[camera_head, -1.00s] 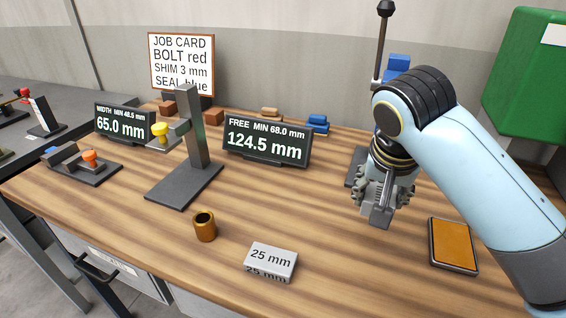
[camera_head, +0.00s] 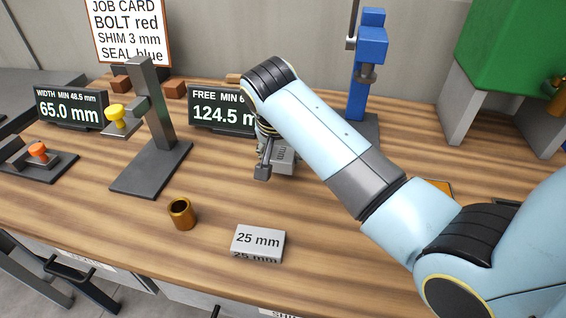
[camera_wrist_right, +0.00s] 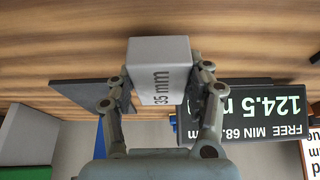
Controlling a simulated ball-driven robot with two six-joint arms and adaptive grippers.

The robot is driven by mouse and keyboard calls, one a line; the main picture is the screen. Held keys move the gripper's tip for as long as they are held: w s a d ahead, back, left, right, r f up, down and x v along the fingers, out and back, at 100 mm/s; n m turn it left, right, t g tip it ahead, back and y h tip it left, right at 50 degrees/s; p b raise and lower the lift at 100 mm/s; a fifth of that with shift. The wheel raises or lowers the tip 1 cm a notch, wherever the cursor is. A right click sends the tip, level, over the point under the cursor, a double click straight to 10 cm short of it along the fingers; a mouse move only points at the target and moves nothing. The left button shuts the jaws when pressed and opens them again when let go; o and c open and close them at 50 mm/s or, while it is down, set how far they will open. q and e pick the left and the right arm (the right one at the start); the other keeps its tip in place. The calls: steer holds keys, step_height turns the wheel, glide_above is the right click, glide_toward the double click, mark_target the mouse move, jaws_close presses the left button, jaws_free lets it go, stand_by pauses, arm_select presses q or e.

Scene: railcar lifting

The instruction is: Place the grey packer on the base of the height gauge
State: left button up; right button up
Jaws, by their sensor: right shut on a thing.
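My right gripper (camera_head: 268,160) is shut on a grey packer (camera_head: 284,158), held above the middle of the table. In the right wrist view this packer (camera_wrist_right: 160,70) is marked 35 mm and sits between the two fingers. The height gauge is a dark grey stand with a flat base (camera_head: 140,180), an upright post (camera_head: 152,105) and a yellow knob (camera_head: 114,112) on its arm; it stands to the left of my gripper. The base is bare. Another grey packer (camera_head: 258,243), marked 25 mm, lies on the table nearer the front. My left gripper is out of view.
A brown cup (camera_head: 181,214) stands in front of the gauge. The FREE display (camera_head: 210,108) is behind my right gripper, and the WIDTH display (camera_head: 70,108) is at the left. A blue stand (camera_head: 369,60) is at the back. Bare wood lies between gauge and gripper.

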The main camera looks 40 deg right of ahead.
step_height(320, 180, down, 3)
steer(key=shift+r, duration=0.1)
steer(key=shift+f, duration=0.25)
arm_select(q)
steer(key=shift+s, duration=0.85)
arm_select(e)
steer(key=shift+f, duration=0.15)
steer(key=o, duration=1)
steer(key=shift+o, duration=1.4)
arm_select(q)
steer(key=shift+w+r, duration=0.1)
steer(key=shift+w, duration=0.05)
